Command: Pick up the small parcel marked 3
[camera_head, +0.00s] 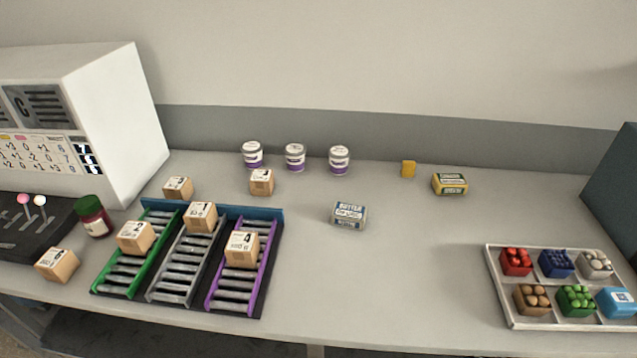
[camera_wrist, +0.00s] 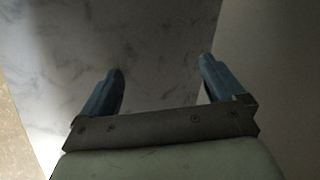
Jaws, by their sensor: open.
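Several small brown cardboard parcels show in the head view. The one whose mark looks like 3 (camera_head: 262,183) sits on the table just behind the roller rack; its digit is small and hard to read. Parcels marked 1 (camera_head: 201,217), 2 (camera_head: 136,237) and 4 (camera_head: 242,250) rest on the rack's lanes. Another parcel (camera_head: 178,188), perhaps 5, stands behind the rack's left end, and one that looks like 6 (camera_head: 57,264) is at the front left. My gripper (camera_wrist: 161,66) shows only in the wrist view, open and empty, with no parcel in that view.
The roller rack (camera_head: 275,275) has green, grey and purple lanes. Three white tubs, one of them here (camera_head: 295,157), stand behind the parcels. A dark red jar (camera_head: 94,216) is at left, a tin (camera_head: 349,215) mid-table, a produce tray (camera_head: 497,285) at right.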

